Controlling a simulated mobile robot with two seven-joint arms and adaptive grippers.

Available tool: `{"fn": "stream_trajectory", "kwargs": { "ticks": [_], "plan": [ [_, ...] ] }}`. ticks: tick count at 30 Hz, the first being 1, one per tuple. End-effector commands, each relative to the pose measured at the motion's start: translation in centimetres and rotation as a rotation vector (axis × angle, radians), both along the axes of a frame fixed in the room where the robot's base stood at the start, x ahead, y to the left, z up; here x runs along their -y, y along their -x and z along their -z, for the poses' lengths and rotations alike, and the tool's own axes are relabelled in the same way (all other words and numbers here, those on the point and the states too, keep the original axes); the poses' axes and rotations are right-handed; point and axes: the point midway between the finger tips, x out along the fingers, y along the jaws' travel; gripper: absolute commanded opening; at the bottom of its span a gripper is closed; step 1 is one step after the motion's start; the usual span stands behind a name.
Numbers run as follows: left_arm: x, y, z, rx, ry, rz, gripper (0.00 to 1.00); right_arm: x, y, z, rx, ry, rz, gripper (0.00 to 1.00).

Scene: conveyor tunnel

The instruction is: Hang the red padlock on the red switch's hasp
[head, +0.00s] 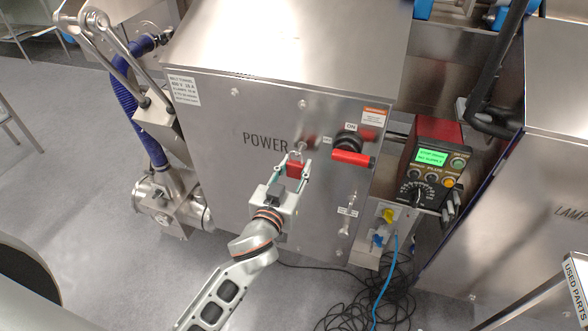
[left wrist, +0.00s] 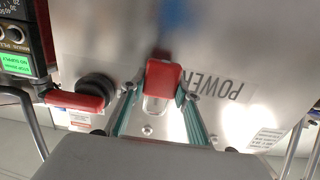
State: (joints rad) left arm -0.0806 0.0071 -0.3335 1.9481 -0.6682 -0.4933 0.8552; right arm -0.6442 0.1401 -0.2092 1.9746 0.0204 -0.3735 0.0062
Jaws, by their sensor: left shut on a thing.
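The red padlock (head: 294,170) is between the fingertips of my left gripper (head: 292,176), which is shut on it, in front of the steel cabinet's face. In the left wrist view the padlock (left wrist: 162,79) sits between the two green-edged fingers (left wrist: 158,103). A pale shackle-like loop (head: 299,151) shows just above the padlock; I cannot tell whether it touches the panel. The red switch handle (head: 352,158) lies nearly level below its black knob (head: 347,142), right of the padlock; both also show in the left wrist view. I cannot make out the hasp clearly. My right gripper is not in view.
The steel cabinet (head: 265,105) carries the POWER lettering left of the switch. A black control box (head: 435,175) with a green screen stands at its right. Cables (head: 375,295) lie on the floor below. A blue hose (head: 135,110) runs along the left.

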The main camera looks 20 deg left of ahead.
Motion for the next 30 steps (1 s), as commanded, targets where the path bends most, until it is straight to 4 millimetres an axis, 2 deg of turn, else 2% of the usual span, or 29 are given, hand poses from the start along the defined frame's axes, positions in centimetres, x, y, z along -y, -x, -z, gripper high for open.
{"fn": "stream_trajectory", "kwargs": {
  "ticks": [20, 30],
  "plan": [
    [0.1, -2.5, -0.1, 0.001, 0.001, -0.001, 0.00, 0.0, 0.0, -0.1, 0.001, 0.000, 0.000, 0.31],
    [0.1, -2.7, 0.0, 0.000, 0.000, -0.001, 0.00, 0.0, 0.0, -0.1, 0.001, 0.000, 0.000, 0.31]
  ]
}}
